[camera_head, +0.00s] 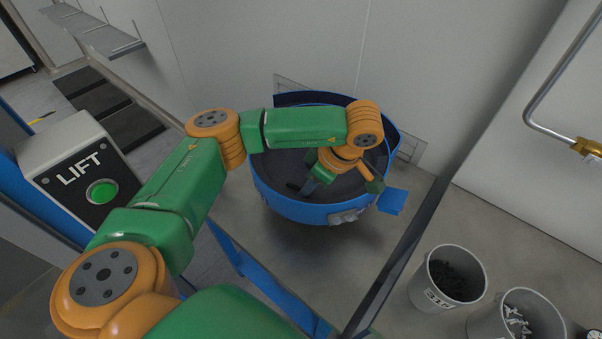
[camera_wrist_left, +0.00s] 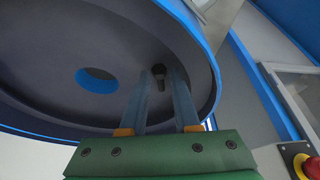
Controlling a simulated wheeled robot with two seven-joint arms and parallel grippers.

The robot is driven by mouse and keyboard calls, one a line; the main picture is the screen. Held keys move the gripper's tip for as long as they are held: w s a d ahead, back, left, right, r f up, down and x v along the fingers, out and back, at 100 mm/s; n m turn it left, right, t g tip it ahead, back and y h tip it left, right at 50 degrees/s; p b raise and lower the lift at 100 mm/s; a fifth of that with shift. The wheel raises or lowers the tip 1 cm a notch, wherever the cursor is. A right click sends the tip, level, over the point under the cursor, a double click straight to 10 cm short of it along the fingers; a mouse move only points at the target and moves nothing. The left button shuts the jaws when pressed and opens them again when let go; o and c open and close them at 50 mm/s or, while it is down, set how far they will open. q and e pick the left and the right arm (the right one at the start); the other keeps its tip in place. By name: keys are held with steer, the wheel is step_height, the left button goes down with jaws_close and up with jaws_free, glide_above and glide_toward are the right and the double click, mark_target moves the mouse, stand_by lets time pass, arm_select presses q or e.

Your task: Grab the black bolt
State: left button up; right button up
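The black bolt (camera_wrist_left: 158,76) lies on the dark floor of the round blue-rimmed bowl (camera_head: 290,206). In the left wrist view it shows between the tips of my left gripper's two fingers (camera_wrist_left: 160,88). The fingers are apart, with a gap visible on either side of the bolt. In the head view my left gripper (camera_head: 307,187) reaches down inside the bowl, and the arm hides part of the bowl's floor. My right gripper is not in view.
The bowl's raised blue wall surrounds the gripper. A round blue-edged opening (camera_wrist_left: 97,80) shows in the bowl. A grey bin (camera_head: 420,290) with dark parts and another bin (camera_head: 480,325) with light parts stand at lower right. A LIFT box (camera_head: 70,165) is at left.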

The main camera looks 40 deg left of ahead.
arm_select(q)
jaws_close()
